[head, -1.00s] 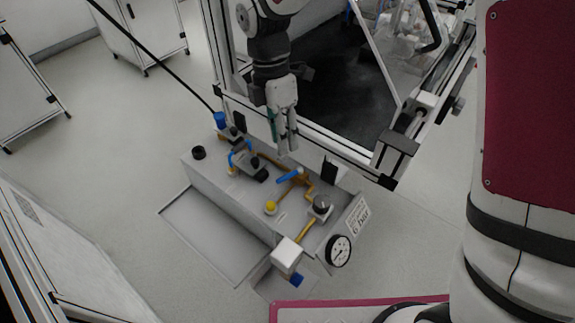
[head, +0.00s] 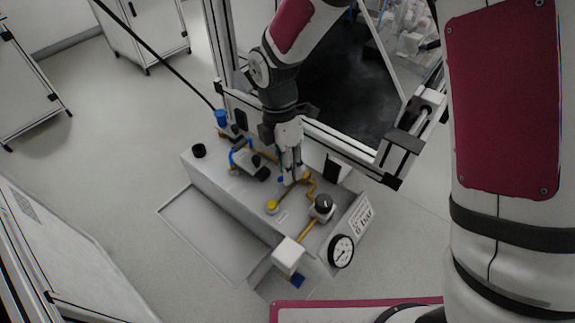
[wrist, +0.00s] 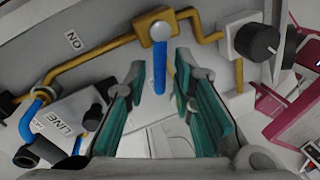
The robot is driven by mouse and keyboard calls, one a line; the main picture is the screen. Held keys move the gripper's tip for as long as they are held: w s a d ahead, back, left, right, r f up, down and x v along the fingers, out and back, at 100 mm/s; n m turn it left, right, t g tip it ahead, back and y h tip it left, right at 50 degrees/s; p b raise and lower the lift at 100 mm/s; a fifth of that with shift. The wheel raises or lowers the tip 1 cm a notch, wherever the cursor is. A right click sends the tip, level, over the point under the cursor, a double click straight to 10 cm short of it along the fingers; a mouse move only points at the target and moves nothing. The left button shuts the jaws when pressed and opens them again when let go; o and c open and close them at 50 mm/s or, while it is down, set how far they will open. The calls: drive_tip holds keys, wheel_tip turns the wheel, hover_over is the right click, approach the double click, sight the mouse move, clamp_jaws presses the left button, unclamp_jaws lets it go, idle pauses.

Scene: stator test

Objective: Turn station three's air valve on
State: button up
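The air valve is a blue lever (wrist: 160,72) on a round silver hub, fitted to brass pipe on the grey station box (head: 215,175). In the wrist view the lever points from the hub down toward my gripper, crosswise to the pipe running left. An ON label (wrist: 73,41) lies left of the hub. My gripper (wrist: 160,80) is open, its green-padded fingers on either side of the lever, with gaps visible. In the head view my gripper (head: 290,178) points down over the valve and hides most of the lever.
A black knob (wrist: 262,40) on a white block sits right of the valve. A LINE-labelled part (wrist: 62,125) with blue tubing is at left. A yellow knob (head: 272,206), a gauge (head: 341,251) and a 6 bar sign (head: 362,216) are near. A framed enclosure (head: 345,150) stands behind.

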clamp_jaws()
drive_tip(key=shift+w+m, duration=0.1)
drive_tip(key=shift+m, duration=0.2)
drive_tip(key=m, duration=0.1)
drive_tip(key=w+m+p, duration=0.1)
drive_tip(key=m, duration=0.1)
drive_tip(key=shift+a+y, duration=0.1)
drive_tip(key=shift+y, duration=0.3)
drive_tip(key=m, duration=0.2)
drive_tip(key=w+m, duration=0.1)
drive_tip(key=m, duration=0.1)
drive_tip(key=shift+w+y+p, duration=0.15)
drive_tip(key=shift+y+p, duration=0.15)
drive_tip(key=shift+p, duration=0.05)
drive_tip(key=m, duration=0.1)
drive_tip(key=w+m, duration=0.1)
drive_tip(key=m, duration=0.1)
drive_tip(key=shift+d+y+p, duration=0.2)
drive_tip(key=shift+y+p, duration=0.1)
drive_tip(key=shift+w+d+m+y, duration=0.15)
drive_tip(key=shift+w+d+m, duration=0.05)
drive_tip(key=shift+m, duration=0.65)
drive_tip(key=shift+w+d+m+y, duration=0.15)
drive_tip(key=shift+w+m, duration=0.05)
drive_tip(key=shift+m, duration=0.65)
